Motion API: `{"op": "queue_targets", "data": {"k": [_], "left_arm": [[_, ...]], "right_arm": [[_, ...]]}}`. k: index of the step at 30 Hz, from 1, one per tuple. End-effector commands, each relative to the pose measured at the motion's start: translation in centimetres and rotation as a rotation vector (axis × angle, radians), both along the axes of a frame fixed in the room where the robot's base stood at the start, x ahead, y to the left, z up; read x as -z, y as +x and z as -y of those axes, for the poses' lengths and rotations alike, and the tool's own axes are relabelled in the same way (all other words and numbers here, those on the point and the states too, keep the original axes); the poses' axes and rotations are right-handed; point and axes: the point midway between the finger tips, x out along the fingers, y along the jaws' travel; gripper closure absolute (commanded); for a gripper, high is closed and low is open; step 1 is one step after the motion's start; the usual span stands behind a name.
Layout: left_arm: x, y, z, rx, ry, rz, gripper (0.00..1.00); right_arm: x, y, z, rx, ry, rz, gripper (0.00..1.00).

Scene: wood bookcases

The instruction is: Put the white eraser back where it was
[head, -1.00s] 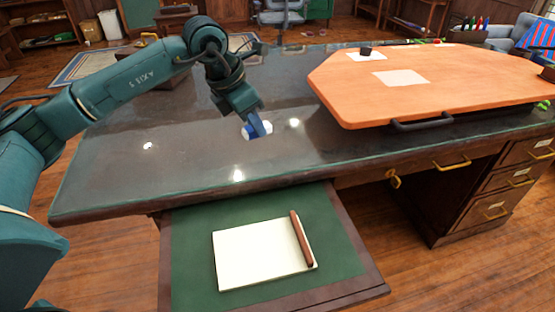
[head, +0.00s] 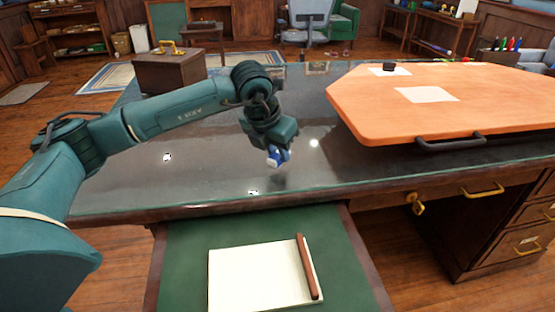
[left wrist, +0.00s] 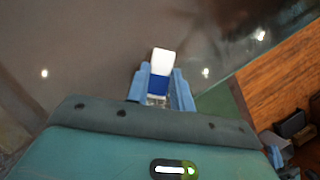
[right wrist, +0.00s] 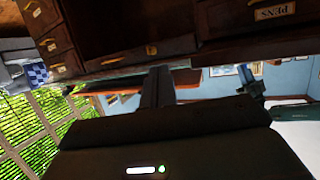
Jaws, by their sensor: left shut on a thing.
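The white eraser (left wrist: 163,60) has a blue sleeve and is held between the blue fingers of my left gripper (left wrist: 161,88), its white end sticking out. In the head view, the left gripper (head: 279,157) is shut on it above the dark glossy desk top (head: 215,170), with a dark reflection or shadow below. The fingers hide most of the eraser there. My right gripper (right wrist: 159,86) shows only in the right wrist view; its dark fingers look together, with nothing seen between them.
An orange board (head: 470,120) with a dark handle lies on the desk's right. It carries a white square (head: 426,94) and a white sheet with a small black object (head: 389,67). A notepad (head: 255,275) with a brown stick lies on the green pull-out. A brown box (head: 170,70) stands behind.

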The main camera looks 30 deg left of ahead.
Motion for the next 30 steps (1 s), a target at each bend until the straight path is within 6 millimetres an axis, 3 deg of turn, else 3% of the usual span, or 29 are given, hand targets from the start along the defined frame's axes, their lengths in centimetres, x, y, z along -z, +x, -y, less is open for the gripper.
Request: {"op": "queue_targets", "data": {"k": [4,17,18,25,30], "left_arm": [[2.1,0.0,0.0,0.0,0.0,-0.002,0.95],[2.8,0.0,0.0,0.0,0.0,0.0,0.95],[2.6,0.0,0.0,0.0,0.0,0.0,0.75],[2.6,0.0,0.0,0.0,0.0,-0.001,0.56],[2.6,0.0,0.0,0.0,0.0,-0.001,0.55]], "right_arm": [[0.4,0.1,-0.1,-0.005,-0.008,-0.002,1.0],[0.9,0.0,-0.2,-0.008,-0.015,-0.003,1.0],[0.8,0.0,-0.2,-0.01,-0.016,-0.005,1.0],[0.8,0.1,-0.2,-0.011,-0.016,-0.004,1.0],[0.7,0.2,-0.2,-0.011,-0.016,-0.002,1.0]]}}
